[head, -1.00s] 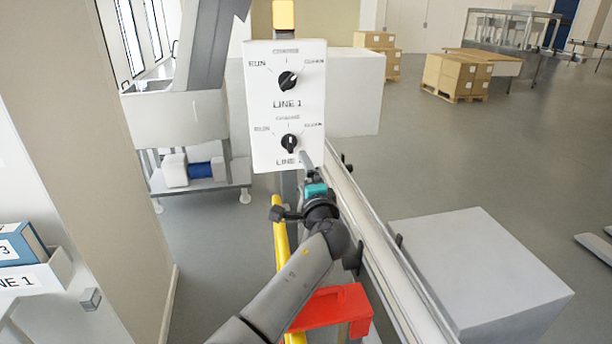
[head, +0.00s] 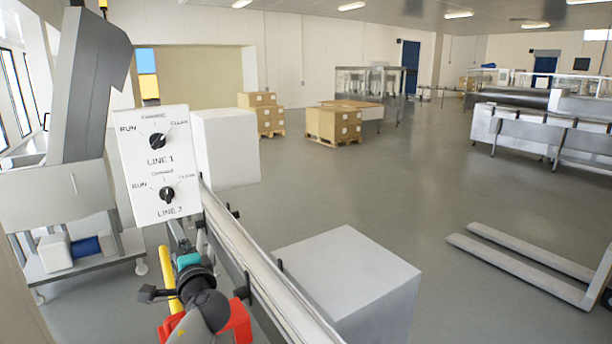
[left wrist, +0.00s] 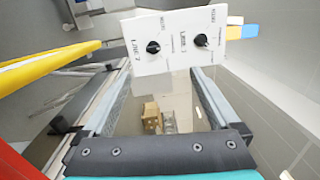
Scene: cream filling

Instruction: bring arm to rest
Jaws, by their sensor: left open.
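My left gripper (head: 188,240) is low in the head view, just below the control panel, with its arm coming up from the bottom edge. Its two fingers (left wrist: 158,100) stand wide apart in the left wrist view with nothing between them. The white control panel (head: 141,170) carries a black LINE 1 knob (head: 157,141) above a black LINE 2 knob (head: 167,193). In the left wrist view the panel (left wrist: 177,52) lies beyond the fingers, apart from them. My right gripper is not in view.
A yellow rail (head: 168,268) and a red part (head: 238,318) are close to my left arm. A metal conveyor rail (head: 255,265) runs along its right, with a grey box (head: 350,280) beyond. Pallet forks (head: 520,262) lie at right. The middle floor is open.

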